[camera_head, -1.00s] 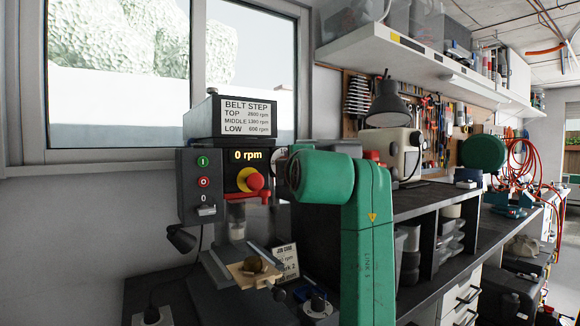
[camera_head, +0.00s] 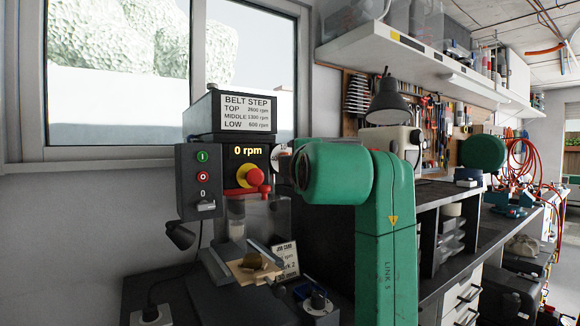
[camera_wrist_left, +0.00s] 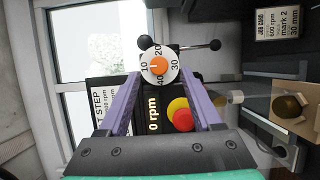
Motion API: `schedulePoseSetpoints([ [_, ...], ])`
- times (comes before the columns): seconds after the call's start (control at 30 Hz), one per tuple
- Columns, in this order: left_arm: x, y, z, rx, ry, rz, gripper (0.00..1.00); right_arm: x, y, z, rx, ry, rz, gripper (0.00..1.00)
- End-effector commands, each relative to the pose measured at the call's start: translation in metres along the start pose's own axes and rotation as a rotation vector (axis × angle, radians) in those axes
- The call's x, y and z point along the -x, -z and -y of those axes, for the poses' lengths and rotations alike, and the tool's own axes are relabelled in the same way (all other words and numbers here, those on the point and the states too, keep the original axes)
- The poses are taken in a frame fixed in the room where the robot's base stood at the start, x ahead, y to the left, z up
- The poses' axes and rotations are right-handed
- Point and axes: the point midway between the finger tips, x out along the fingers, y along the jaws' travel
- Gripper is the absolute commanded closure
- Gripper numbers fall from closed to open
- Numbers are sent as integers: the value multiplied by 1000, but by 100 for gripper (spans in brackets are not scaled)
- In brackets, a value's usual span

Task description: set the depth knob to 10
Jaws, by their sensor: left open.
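The depth knob (camera_wrist_left: 159,66) is a white dial with an orange centre, marked 10, 20, 30 and 40. In the left wrist view it is on the drill press, just ahead of my open left gripper (camera_wrist_left: 158,80), lined up between the purple fingertips. I cannot tell whether they touch it. Its pointer is too small to read surely. In the head view a sliver of the dial (camera_head: 281,156) shows beside my green arm; the gripper is hidden there. My right gripper is not in view.
The drill press display (camera_head: 246,151) reads 0 rpm, above a red-and-yellow stop button (camera_head: 250,176). A job card (camera_head: 286,257) stands behind a wooden workpiece (camera_head: 254,268). A black lever with a ball end (camera_wrist_left: 214,45) sticks out beside the knob.

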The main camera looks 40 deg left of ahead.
Motion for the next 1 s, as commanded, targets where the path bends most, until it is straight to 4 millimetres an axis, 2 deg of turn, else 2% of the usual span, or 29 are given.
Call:
schedulePoseSetpoints([
  [0.03, 16, -1, 5, 4, -3, 4, 34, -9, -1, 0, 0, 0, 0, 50],
  [0.2, 66, 0, 4, 2, -2, 3, 34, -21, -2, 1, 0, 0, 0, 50],
  [0.3, 87, 0, 3, 2, -1, 1, 34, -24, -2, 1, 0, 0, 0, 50],
  [0.4, 99, 0, 2, 1, 1, 0, 34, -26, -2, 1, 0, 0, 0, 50],
  [1.0, 102, 0, 1, 0, 2, 0, 34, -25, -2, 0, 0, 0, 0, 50],
])
